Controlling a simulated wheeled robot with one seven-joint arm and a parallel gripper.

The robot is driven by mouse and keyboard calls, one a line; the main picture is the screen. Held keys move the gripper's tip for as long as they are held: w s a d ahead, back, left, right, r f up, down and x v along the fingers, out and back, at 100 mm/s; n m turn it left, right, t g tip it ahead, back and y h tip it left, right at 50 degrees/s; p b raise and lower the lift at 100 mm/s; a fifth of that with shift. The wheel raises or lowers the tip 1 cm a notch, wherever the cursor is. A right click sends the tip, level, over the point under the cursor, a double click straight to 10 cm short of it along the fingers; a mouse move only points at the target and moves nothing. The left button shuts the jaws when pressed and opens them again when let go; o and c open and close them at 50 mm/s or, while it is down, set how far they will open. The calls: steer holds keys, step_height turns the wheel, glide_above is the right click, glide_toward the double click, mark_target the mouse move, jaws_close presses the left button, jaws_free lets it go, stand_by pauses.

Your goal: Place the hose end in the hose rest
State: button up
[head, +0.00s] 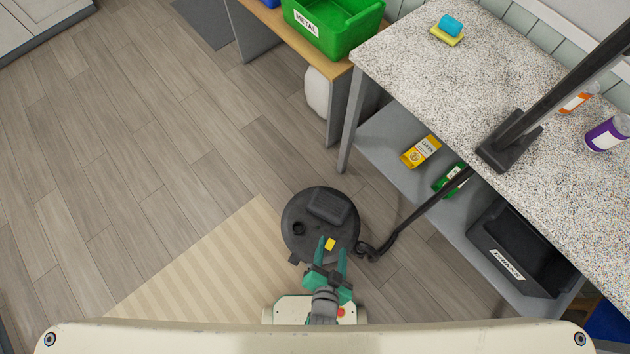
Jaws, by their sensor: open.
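A round dark canister (312,247), maybe a vacuum, stands on the floor near the bottom middle, with a raised lid part on top and a round port at its left. A small yellow piece (330,243) shows between my fingers; I cannot tell whether it is on the canister. My gripper (333,246), with green fingers, is open over the canister's near side. A dark curled hose-like piece (368,251) lies at the canister's right, and a thin dark line (415,213) runs from it up toward the counter. I cannot clearly tell the hose end or the hose rest.
A speckled counter (440,85) fills the right, with a dark block and pole (510,142) at its edge. Its lower shelf (385,150) holds boxes and a black bin (515,245). A green bin (335,25) stands on a wooden bench. The floor at left is clear.

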steer(key=s+a+r+n+t+y, duration=0.1)
steer(key=a+r+n+t, duration=0.1)
steer(key=r, duration=0.8)
steer(key=s+a+r+n+t, duration=0.2)
steer(key=r+n, duration=0.3)
steer(key=r, duration=0.5)
steer(key=shift+a+t+y, duration=0.4)
steer(key=shift+a, duration=0.15)
steer(key=shift+r, duration=0.1)
